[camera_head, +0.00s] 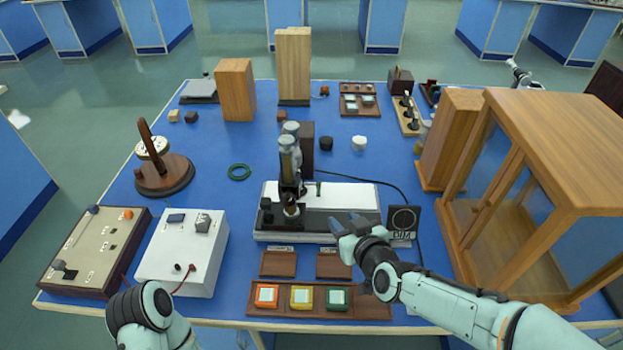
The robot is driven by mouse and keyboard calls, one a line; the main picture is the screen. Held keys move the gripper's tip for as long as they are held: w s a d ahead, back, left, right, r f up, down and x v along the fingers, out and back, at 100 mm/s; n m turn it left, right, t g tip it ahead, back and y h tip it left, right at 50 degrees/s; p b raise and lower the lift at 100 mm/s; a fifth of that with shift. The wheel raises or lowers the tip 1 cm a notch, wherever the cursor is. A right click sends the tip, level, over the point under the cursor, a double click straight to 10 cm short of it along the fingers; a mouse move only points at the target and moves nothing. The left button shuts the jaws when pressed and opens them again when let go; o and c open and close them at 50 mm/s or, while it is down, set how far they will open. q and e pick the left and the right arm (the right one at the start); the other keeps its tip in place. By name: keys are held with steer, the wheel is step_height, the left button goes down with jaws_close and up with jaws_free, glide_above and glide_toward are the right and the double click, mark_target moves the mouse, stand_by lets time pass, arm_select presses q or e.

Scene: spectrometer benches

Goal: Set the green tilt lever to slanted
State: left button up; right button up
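The spectrometer (345,196), a white-topped instrument with a dark front and an upright grey column, stands mid-bench. A small dark green upright piece (318,188) sticks up from its white top just right of the column. It may be the green tilt lever, but it is too small to tell its setting. My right gripper (346,223) is at the instrument's front right, to the right of and nearer than the green piece. Its fingers look apart, with nothing seen between them. My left arm shows at the bottom left, with its gripper out of view.
A tray with orange, yellow and green tiles (256,312) lies at the front edge. A white control box (183,252) and a brown-framed panel (84,262) stand left. A wood-and-glass cabinet (560,140) fills the right.

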mark_target(318, 192)
steer(key=x, duration=0.9)
steer(key=b+x, duration=0.1)
steer(key=x, duration=0.3)
steer(key=shift+w+a+r, duration=0.2)
steer(key=shift+w, duration=0.2)
steer(key=shift+c, duration=0.4)
steer(key=shift+r, duration=0.1)
jaws_close()
